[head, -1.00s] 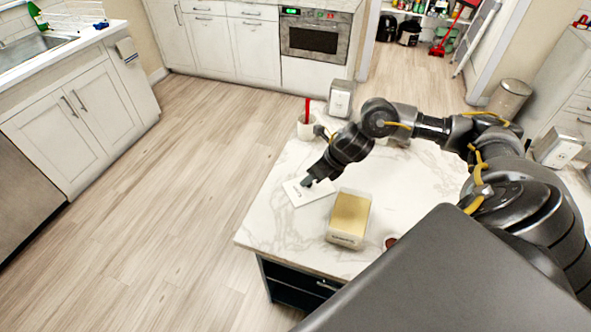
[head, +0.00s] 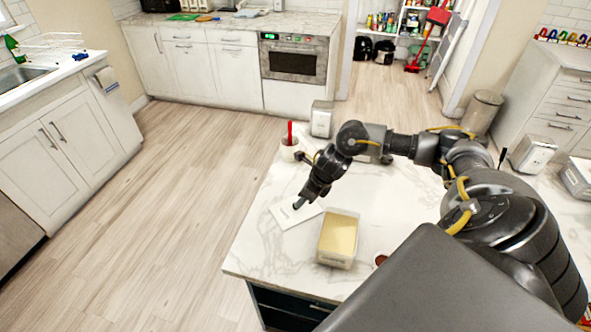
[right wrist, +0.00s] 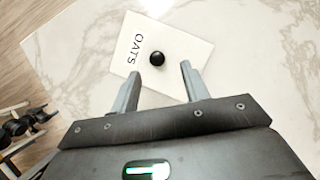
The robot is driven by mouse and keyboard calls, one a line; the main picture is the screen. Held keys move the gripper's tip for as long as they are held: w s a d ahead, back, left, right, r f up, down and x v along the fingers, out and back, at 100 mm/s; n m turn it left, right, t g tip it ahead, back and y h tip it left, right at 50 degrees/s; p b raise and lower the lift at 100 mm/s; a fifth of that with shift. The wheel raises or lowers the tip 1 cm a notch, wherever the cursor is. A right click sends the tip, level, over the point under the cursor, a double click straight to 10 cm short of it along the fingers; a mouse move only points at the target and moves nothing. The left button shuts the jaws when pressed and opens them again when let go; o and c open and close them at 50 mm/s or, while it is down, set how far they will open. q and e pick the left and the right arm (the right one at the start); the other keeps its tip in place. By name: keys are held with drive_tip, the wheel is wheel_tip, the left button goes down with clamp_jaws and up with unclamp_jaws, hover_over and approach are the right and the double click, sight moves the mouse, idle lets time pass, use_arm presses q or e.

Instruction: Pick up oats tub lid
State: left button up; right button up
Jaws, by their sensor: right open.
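The oats tub lid (right wrist: 185,47) is a flat white rectangle marked "OATS" with a round black knob (right wrist: 157,58). It lies on the marble counter, and also shows in the head view (head: 287,219). My right gripper (right wrist: 171,74) is open above the lid, its fingers pointing at the knob with nothing between them. In the head view my right gripper (head: 298,205) is over the lid's right part and hides the knob. A tub with yellowish contents (head: 340,236), without a lid, stands to the right of the lid. My left gripper is not in view.
A white crock with a red utensil (head: 290,150) and a whitish canister (head: 321,119) stand at the counter's far end. A small reddish-brown round thing (head: 381,260) is partly hidden beside the tub. The counter left of the lid is clear up to its edge.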

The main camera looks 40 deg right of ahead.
drive_tip(key=x, duration=0.2)
drive_tip(key=p+x, duration=0.1)
drive_tip(key=shift+w+a+f, duration=0.15)
drive_tip(key=shift+a+f, duration=0.15)
drive_tip(key=shift+w+f, duration=0.2)
drive_tip(key=shift+f, duration=0.3)
clamp_jaws()
drive_tip(key=shift+r, duration=0.1)
